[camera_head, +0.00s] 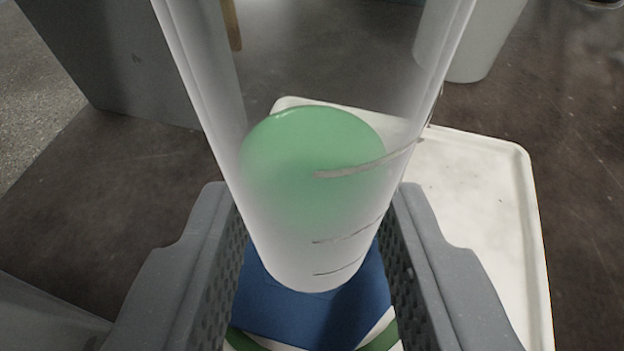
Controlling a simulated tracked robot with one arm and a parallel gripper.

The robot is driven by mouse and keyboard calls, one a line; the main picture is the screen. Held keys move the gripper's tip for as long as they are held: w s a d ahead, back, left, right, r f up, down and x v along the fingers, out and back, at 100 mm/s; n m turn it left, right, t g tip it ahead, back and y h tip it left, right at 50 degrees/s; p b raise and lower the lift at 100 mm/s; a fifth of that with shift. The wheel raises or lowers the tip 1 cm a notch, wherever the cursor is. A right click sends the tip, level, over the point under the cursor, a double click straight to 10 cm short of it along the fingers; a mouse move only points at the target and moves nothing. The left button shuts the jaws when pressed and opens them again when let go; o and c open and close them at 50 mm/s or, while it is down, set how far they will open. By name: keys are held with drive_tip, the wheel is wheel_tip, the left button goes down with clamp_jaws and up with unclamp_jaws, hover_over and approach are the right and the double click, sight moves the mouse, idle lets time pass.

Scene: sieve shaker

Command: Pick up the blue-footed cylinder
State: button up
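The blue-footed cylinder (312,255) is a tall, clear, frosted tube with dark graduation lines. It stands between the two fingers of my gripper (312,225), and its top runs out of the picture. Its blue foot (300,312) shows below the tube, between the fingers. The finger pads lie against the tube on both sides with no clear gap. I cannot tell whether the foot rests on something or hangs just above it.
A white tray (480,195) lies beneath and to the right. A green disc (315,125) shows behind and through the tube. Green edges show below the blue foot. A pale container (480,50) stands at the back right. A grey block (130,60) stands at the back left.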

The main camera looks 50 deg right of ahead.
drive_tip(key=c, duration=0.5)
drive_tip(key=shift+o, duration=0.2)
drive_tip(key=shift+d+r+p, duration=0.1)
drive_tip(key=shift+r+p, duration=0.15)
drive_tip(key=shift+p, duration=0.55)
